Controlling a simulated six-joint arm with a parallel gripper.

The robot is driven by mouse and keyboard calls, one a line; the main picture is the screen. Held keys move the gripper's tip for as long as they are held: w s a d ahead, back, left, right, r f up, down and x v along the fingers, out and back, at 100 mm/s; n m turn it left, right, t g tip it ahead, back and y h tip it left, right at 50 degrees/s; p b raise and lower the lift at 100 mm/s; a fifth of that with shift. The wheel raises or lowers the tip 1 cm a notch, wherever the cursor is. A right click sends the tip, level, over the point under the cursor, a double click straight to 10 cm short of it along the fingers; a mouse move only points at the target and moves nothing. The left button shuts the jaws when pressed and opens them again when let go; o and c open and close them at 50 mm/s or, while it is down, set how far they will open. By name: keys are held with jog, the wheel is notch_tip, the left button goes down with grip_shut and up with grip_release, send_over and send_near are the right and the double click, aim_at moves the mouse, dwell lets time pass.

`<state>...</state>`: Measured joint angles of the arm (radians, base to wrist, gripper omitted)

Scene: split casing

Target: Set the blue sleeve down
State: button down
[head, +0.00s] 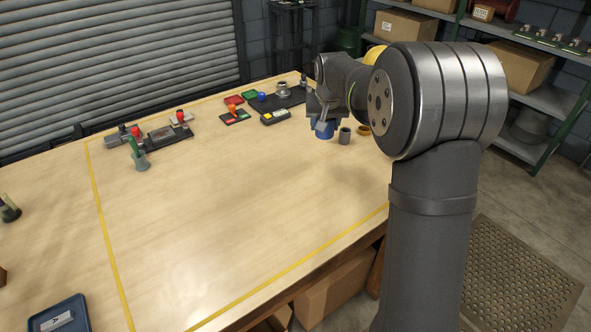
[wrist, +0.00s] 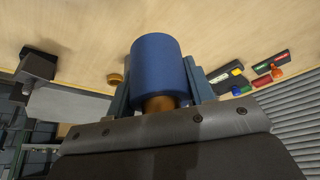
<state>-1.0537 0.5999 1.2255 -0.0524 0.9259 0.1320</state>
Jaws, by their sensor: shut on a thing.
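The blue sleeve (head: 324,133) is at the right side of the table in the head view. My gripper (head: 322,121) points down and is shut on it. In the wrist view the blue sleeve (wrist: 160,62) sits between the two fingers of my gripper (wrist: 160,88). A bronze-coloured round part (wrist: 158,103) shows at the sleeve's near end, partly hidden. The sleeve's lower end is close to the tabletop; I cannot tell if it touches.
A grey cylinder (head: 344,135) stands just right of the sleeve, with an orange ring (head: 364,130) beyond it. Dark fixtures with coloured parts (head: 275,116) lie behind to the left. A green-handled tool in a grey holder (head: 140,160) stands far left. The table's middle is clear.

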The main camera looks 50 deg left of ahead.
jog(key=d, duration=0.5)
send_over(296, 166)
jog(key=d, duration=0.1)
jog(key=f, duration=0.7)
jog(key=shift+s+f, duration=0.2)
jog(key=shift+s, duration=0.2)
jog(key=shift+f, duration=2)
jog(key=shift+f, duration=0.1)
jog(key=c, duration=0.7)
grip_release()
jog(key=shift+f, duration=0.15)
jog(key=shift+o, duration=0.2)
